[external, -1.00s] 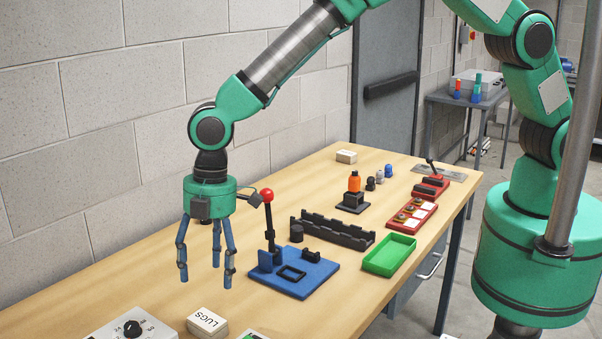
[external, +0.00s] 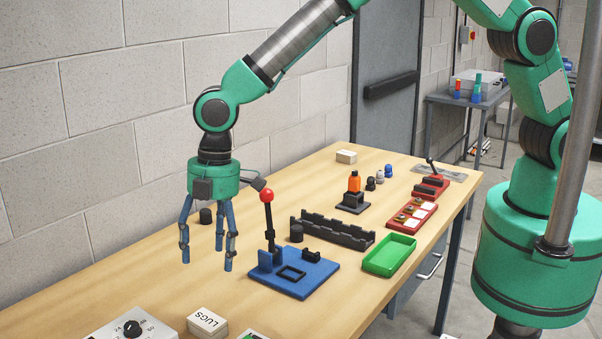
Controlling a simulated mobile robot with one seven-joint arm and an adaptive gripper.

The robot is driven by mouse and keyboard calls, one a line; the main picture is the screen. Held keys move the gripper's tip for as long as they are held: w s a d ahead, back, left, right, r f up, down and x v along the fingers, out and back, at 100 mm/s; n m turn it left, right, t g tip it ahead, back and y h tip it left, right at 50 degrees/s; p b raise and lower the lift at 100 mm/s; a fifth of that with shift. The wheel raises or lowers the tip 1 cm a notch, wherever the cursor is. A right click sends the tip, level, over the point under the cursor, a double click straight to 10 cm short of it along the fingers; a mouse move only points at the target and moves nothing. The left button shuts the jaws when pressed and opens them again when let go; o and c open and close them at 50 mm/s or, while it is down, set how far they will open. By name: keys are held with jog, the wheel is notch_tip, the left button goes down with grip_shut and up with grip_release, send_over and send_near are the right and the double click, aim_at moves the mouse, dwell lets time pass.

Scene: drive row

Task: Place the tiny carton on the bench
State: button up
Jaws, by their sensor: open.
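Two small pale cartons are on the bench (external: 120,290). The other, a plain-looking carton (external: 346,156), lies at the far end near the wall. I cannot tell which is the tiny carton. My gripper (external: 207,258) points down with its blue fingers spread and nothing between them. It hangs over the wall side of the bench, left of the blue fixture and behind the LUGS carton, apart from both cartons.
A blue fixture (external: 315,282) with a red-knobbed lever (external: 267,196) stands close right of my gripper. A dark cylinder (external: 205,216) stands behind the fingers. A black rack (external: 335,233), green tray (external: 372,268) and red tray (external: 428,211) lie farther right. A dial box (external: 150,327) is at front left.

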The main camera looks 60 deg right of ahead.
jog(key=w+d+r+m+t, duration=0.1)
jog(key=w+d+r+m, duration=0.1)
jog(key=d+r, duration=0.6)
jog(key=w+d+r+m, duration=0.2)
jog(key=d+r, duration=0.5)
jog(key=d, duration=0.1)
jog(key=s+d+r+m+t, duration=0.1)
jog(key=s+d+r+m, duration=0.1)
jog(key=d+r, duration=0.55)
jog(key=s+d+r+m+t, duration=0.15)
jog(key=d+r, duration=0.25)
jog(key=d, duration=0.6)
jog(key=s+d+r+m, duration=0.3)
jog(key=s+d+r, duration=0.2)
jog(key=d, duration=0.5)
jog(key=s+d+m+t+h, duration=0.1)
jog(key=s+d+m, duration=0.5)
jog(key=s+d, duration=1.1)
jog(key=shift+s+d+r+m+t+h, duration=0.25)
jog(key=shift+s+r+m+t+h, duration=0.15)
jog(key=shift+s, duration=0.8)
jog(key=shift+f, duration=0.1)
notch_tip(320, 180, down, 6)
jog(key=b, duration=0.5)
jog(key=shift+r+b, duration=0.2)
jog(key=shift+b, duration=0.2)
